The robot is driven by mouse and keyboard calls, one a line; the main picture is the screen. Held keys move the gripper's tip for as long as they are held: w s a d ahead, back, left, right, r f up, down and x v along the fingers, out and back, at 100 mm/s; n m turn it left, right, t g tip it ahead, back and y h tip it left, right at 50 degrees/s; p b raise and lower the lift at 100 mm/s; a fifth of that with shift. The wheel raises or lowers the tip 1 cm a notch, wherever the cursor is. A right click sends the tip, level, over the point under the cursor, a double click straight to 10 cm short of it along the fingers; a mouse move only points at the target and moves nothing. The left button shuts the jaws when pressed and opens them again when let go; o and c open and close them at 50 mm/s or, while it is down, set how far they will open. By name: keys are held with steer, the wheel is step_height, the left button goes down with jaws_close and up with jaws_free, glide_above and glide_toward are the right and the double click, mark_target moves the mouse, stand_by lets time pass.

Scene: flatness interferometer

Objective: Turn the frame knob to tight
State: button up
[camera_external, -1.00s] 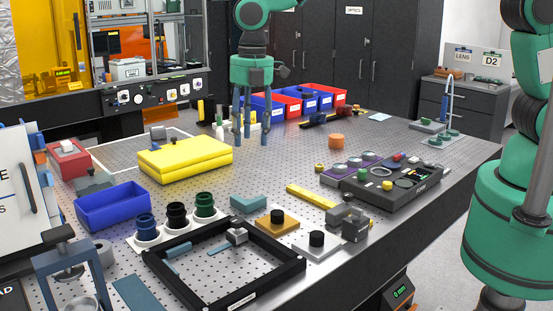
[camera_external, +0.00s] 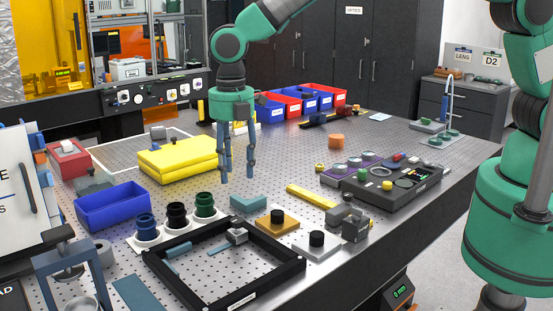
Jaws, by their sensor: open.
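A black rectangular frame (camera_external: 284,248) lies on the perforated table at the front. A small light grey block-like fitting (camera_external: 237,236), possibly the frame knob, sits at its far side; its tight or loose setting is too small to read. A flat blue-grey strip lies inside the frame beside it. My gripper (camera_external: 238,176) is open and empty, fingers pointing down. It hangs above the table, behind and above the frame in the picture, and touches nothing visible.
Green, black and blue round pieces (camera_external: 204,206) stand left of the frame, near a blue bin (camera_external: 112,206). A yellow case (camera_external: 178,160) is left of my gripper. Right of the frame are black-knobbed blocks (camera_external: 316,240), a grey clamp (camera_external: 350,222) and a dark tray (camera_external: 390,186).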

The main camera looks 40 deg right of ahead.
mark_target(237, 220)
step_height(237, 220, down, 13)
steer(key=shift+f, duration=0.1)
stand_by(0.6)
steer(key=shift+c, duration=0.3)
jaws_close()
